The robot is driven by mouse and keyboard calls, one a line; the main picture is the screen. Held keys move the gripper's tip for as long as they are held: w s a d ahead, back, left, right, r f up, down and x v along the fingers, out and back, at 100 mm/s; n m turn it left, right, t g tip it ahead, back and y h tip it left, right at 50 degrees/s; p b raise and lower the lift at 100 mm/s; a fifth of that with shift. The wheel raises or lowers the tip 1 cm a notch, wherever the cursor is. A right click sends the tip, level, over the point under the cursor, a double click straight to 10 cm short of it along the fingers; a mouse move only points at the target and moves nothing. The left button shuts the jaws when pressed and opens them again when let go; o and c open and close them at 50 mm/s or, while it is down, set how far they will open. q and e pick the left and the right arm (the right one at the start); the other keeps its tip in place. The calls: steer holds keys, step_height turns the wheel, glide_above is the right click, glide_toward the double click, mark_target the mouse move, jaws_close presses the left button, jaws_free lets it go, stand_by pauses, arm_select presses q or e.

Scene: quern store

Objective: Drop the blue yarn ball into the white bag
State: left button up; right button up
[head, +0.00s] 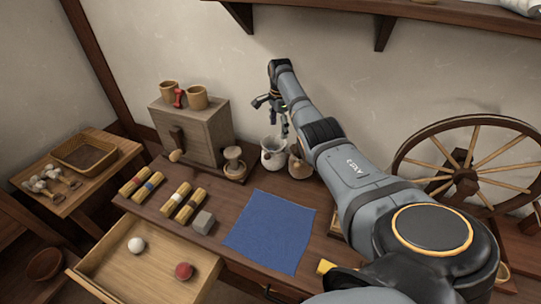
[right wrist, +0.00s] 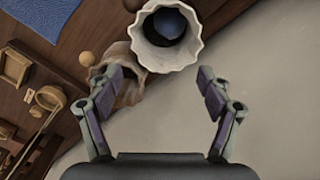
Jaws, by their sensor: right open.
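The white bag (head: 273,155) stands near the back of the dark table, its mouth open. In the right wrist view its scalloped white rim (right wrist: 143,48) shows at the top. The blue yarn ball (right wrist: 168,22) shows inside that rim, within the bag; it cannot be seen in the head view. My right gripper (head: 268,103) is above the bag, reaching in from the right. My left gripper is not in view.
A tan bag (right wrist: 128,68) stands close beside the white one. A wooden cabinet (head: 195,130) with cups is to the left. A blue cloth (head: 270,232) lies in front. An open drawer (head: 145,275) holds a white ball (head: 136,245) and a red ball (head: 184,271). A spinning wheel (head: 465,182) stands right.

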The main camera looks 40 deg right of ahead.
step_height(320, 180, up, 8)
steer(key=shift+f, duration=0.15)
steer(key=shift+f, duration=0.1)
stand_by(0.5)
